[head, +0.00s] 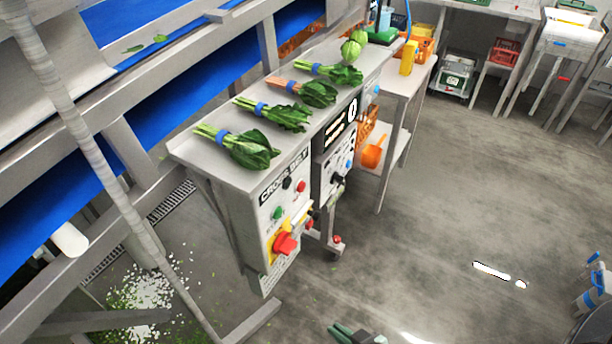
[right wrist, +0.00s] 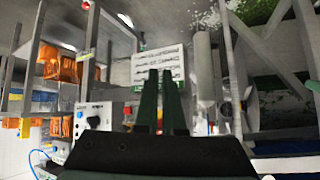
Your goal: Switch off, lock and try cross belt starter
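The cross belt starter (head: 262,225) is a grey box under the near end of a steel bench. Its front has a lettered label, green, black and red buttons, and a red rotary handle (head: 286,244) on a yellow plate. A small red item (head: 309,224) sits beside the plate; I cannot tell what it is. My right gripper (head: 342,329) is low at the bottom edge, apart from the starter. In the right wrist view its dark fingers (right wrist: 160,75) stand with a narrow gap and nothing visibly held. A white text plate (right wrist: 157,60) shows behind them. My left gripper is out of view.
A second control panel (head: 338,165) stands right of the starter. Bunches of greens (head: 245,148) lie on the bench (head: 215,165). A blue conveyor belt (head: 150,115) runs at left. Scraps (head: 145,295) litter the floor at lower left. Open floor (head: 450,200) lies to the right.

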